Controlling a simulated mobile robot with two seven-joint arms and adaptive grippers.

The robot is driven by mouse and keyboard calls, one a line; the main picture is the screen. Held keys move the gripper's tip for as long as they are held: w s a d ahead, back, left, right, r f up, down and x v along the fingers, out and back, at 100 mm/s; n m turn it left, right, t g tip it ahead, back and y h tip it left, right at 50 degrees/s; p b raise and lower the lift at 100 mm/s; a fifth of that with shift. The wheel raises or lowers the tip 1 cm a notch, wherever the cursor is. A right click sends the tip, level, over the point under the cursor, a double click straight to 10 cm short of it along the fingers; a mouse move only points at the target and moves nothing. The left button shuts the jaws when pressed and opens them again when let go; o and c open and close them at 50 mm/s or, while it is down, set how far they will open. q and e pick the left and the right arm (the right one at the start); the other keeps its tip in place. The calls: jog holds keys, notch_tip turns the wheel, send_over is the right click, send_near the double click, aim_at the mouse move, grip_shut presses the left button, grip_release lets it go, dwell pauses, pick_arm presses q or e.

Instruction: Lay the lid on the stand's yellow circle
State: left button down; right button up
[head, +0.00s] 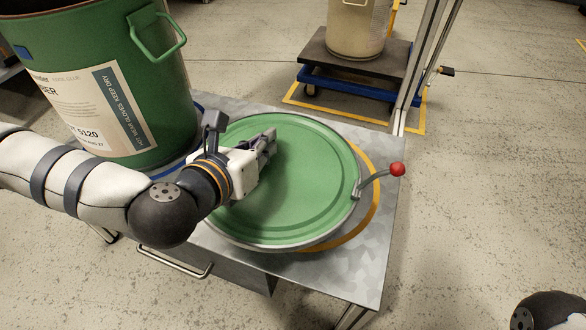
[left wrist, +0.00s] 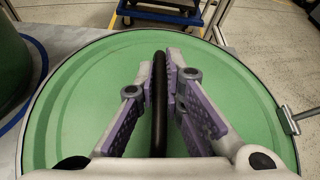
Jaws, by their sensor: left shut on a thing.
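The round green lid (head: 315,185) has a grey rim and a lever with a red knob (head: 397,169) on its right side. My left gripper (head: 268,143) is over the lid. In the left wrist view, its purple-padded fingers (left wrist: 161,72) are shut on the lid's black bar handle (left wrist: 159,115). The lid is over the metal stand (head: 390,150), offset left of the yellow circle (head: 374,208), whose arc shows along the right and lower right. The rest of the circle is hidden. I cannot tell whether the lid touches the stand. My right gripper is out of view.
A green drum (head: 150,70) stands at the left, close to the lid, on a blue ring. A beige drum (head: 357,25) on a blue trolley (head: 345,82) stands at the back by a metal post (head: 420,70). The stand's right edge strip is bare.

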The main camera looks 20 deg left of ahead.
aim_at(278, 140)
pick_arm(q)
jog(key=w+f+b, duration=0.1)
jog(key=w+f, duration=0.1)
jog(key=w+f+b, duration=0.1)
jog(key=w+f, duration=0.1)
jog(key=w, duration=0.1)
jog(key=w+f+b, duration=0.1)
jog(key=w+f, duration=0.1)
jog(key=shift+w+f, duration=0.1)
jog(key=shift+w, duration=0.2)
jog(key=shift+w+d+f+b, duration=0.1)
jog(key=shift+w+f+b, duration=0.1)
jog(key=shift+f+b, duration=0.55)
jog(key=shift+w+f+b, duration=0.15)
jog(key=shift+f+b, duration=0.05)
jog(key=shift+f, duration=0.9)
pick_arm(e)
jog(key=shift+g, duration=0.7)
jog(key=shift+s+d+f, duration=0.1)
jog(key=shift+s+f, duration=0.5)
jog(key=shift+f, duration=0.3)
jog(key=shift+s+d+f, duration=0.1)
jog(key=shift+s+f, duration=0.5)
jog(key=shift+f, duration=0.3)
pick_arm(q)
jog(key=shift+f, duration=0.15)
jog(key=c, duration=1.8)
grip_release()
jog(key=shift+o, duration=0.5)
